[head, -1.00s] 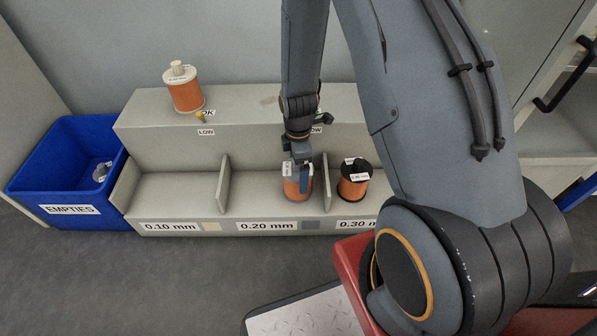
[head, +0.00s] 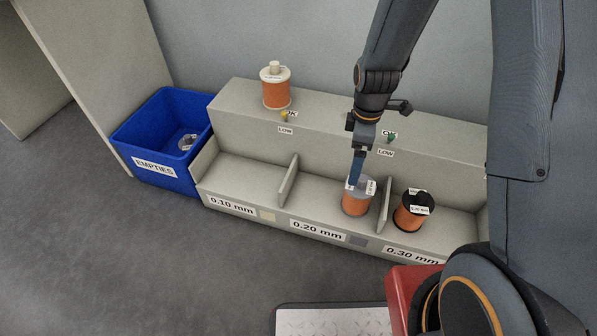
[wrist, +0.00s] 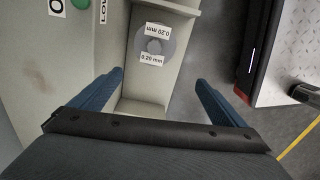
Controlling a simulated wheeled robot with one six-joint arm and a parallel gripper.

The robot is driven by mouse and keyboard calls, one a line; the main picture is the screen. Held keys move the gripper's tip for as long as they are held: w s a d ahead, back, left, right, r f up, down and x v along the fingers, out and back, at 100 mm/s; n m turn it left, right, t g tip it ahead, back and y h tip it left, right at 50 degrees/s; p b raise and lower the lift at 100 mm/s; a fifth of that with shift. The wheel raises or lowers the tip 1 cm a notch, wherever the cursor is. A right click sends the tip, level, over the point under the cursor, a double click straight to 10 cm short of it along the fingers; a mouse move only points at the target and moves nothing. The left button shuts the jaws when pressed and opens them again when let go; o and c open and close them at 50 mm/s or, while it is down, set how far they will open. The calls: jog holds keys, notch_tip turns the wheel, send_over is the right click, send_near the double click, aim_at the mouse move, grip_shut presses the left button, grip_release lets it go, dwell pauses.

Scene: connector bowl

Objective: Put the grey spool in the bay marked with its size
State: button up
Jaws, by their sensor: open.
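The grey spool (head: 358,197), with grey flanges and orange wire, stands upright in the bay marked 0.20 mm (head: 317,230), close to the divider on its right. In the wrist view its grey top (wrist: 153,45) carries labels reading 0.20 mm. My gripper (head: 355,182) is at the spool's top in the head view, with one blue finger overlapping its upper left edge. In the wrist view my gripper (wrist: 159,77) has its two fingers wide apart with nothing between them, and the spool lies beyond the tips.
A black spool (head: 414,212) stands in the 0.30 mm bay (head: 412,256). The 0.10 mm bay (head: 240,180) is empty. A cream spool (head: 275,90) stands on the upper ledge. A blue EMPTIES bin (head: 150,135) at the left holds a small grey item. Dividers (head: 288,180) separate the bays.

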jog(key=s+a+r+m, duration=0.6)
jog(key=s+a+r, duration=0.9)
jog(key=r, duration=0.3)
jog(key=s+a+r+m+y, duration=0.1)
jog(key=s+a+r+m, duration=0.1)
jog(key=s, duration=0.7)
notch_tip(320, 180, up, 2)
jog(key=shift+s+a+r+m, duration=0.1)
jog(key=shift+s+a+m, duration=0.1)
jog(key=shift+m, duration=0.4)
jog(key=d+r+m+p, duration=0.3)
jog(key=d+r+p, duration=0.7)
jog(key=r+p, duration=0.3)
jog(key=d+r+m+h+p, duration=0.1)
jog(key=d+r+m+p, duration=0.2)
jog(key=d+r+p, duration=0.7)
notch_tip(320, 180, up, 3)
jog(key=p, duration=0.9)
jog(key=shift+d+r, duration=0.15)
jog(key=shift+d, duration=0.2)
